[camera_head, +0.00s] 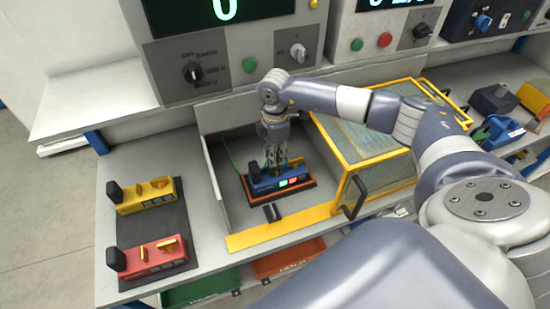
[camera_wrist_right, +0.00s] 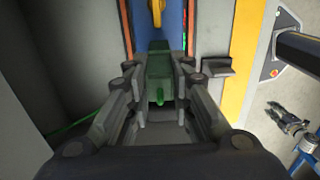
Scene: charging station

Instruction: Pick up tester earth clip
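The green earth clip (camera_wrist_right: 158,72) shows in the right wrist view, between the fingertips of my right gripper (camera_wrist_right: 159,84), beside a blue tester. The fingers lie close on both sides of it and look shut on it. In the head view my right gripper (camera_head: 276,164) points down at the back edge of the blue tester (camera_head: 283,181), which has a lit display and an orange base. The clip is mostly hidden by the fingers there. A green cable (camera_head: 230,156) runs along the left inside of the test bay.
The grey test bay (camera_head: 240,214) has a yellow front edge (camera_head: 280,232) and an open yellow-framed cover (camera_head: 370,150) at right. A yellow tester (camera_head: 147,196) and a red tester (camera_head: 153,258) stand on a dark mat at left. A control panel (camera_head: 222,60) rises behind.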

